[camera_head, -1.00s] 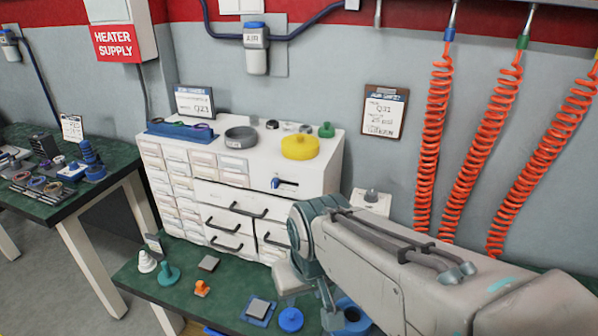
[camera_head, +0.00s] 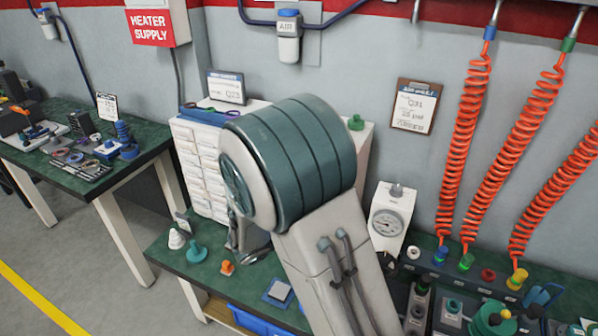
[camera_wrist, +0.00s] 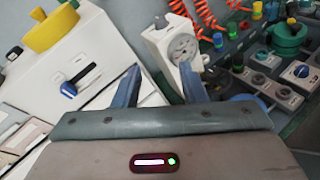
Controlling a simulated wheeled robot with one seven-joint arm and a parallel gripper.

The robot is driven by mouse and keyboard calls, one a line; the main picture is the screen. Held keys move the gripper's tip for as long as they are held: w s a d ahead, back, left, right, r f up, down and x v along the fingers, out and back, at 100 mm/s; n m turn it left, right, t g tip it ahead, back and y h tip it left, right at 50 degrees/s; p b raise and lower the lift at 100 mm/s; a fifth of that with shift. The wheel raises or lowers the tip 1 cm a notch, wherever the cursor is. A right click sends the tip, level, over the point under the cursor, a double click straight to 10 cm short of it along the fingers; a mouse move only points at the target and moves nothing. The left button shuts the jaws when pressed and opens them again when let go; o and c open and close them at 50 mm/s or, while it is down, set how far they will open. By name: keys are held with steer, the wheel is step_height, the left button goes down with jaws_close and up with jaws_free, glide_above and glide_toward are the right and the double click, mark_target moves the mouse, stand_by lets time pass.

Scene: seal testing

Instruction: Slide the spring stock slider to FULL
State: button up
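The spring stock slider is a dark slot with a blue knob (camera_wrist: 68,89) on the front of the white cabinet (camera_wrist: 110,52). In the wrist view the knob is at the lower-left end of the slot. In the head view my arm hides the slider. My gripper (camera_wrist: 158,78) is open, with nothing between its two blue-grey fingers. Its fingers are to the right of the knob in the wrist view, apart from it. Only a small part of the gripper shows beside my arm in the head view. Any FULL marking is not readable.
A yellow round part (camera_wrist: 50,30) sits on the cabinet top. A pressure gauge (camera_head: 387,222) stands right of the cabinet. Orange coiled hoses (camera_head: 466,145) hang further right over fittings. Small parts, including a teal one (camera_head: 196,252), stand on the green bench in front.

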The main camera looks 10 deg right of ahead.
steer(key=w+a+f+n+t+y+p, duration=0.1)
steer(key=w+a+f+n+t+y, duration=0.15)
steer(key=w+a+n+t, duration=0.6)
steer(key=p+x, duration=0.3)
steer(key=x, duration=0.8)
steer(key=shift+g, duration=0.45)
steer(key=shift+w+d+n, duration=0.1)
steer(key=shift+n, duration=0.15)
jaws_close()
